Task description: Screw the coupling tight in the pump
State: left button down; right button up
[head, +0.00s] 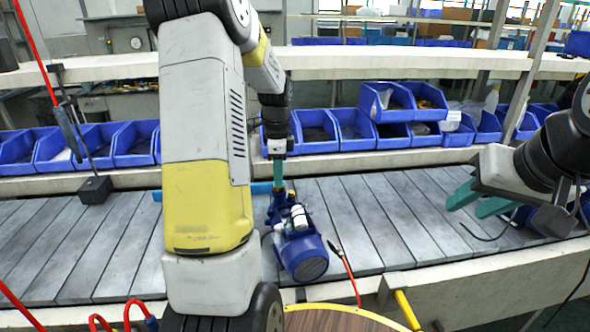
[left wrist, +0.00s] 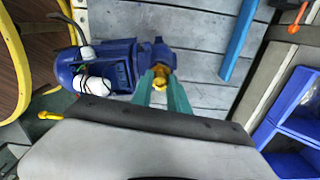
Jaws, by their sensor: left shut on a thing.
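The blue pump (head: 297,238) lies on the slatted conveyor, just right of my left arm in the head view. It also shows in the left wrist view (left wrist: 110,68). The coupling (left wrist: 159,84) is a small yellow-orange piece at the pump's end, between the teal fingertips. My left gripper (head: 278,184) points down at the pump's far end and is shut on the coupling; its fingers also show in the left wrist view (left wrist: 163,92). How deep the coupling sits is hidden. My right gripper (head: 475,203) is open and empty above the conveyor at the right, well apart from the pump.
A blue bar (head: 262,188) lies on the conveyor behind the pump, partly hidden by my left arm. Blue bins (head: 355,130) line the shelf behind. A black block (head: 95,189) stands at the left. A red-and-black cable (head: 346,268) lies right of the pump.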

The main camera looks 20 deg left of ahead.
pick_arm(q)
jog(key=shift+f, duration=0.1)
jog(key=m, duration=0.3)
jog(key=c, duration=1.4)
grip_release()
jog(key=shift+o, duration=0.2)
jog(key=n, duration=0.3)
jog(key=n, duration=0.3)
jog(key=shift+n, duration=0.3)
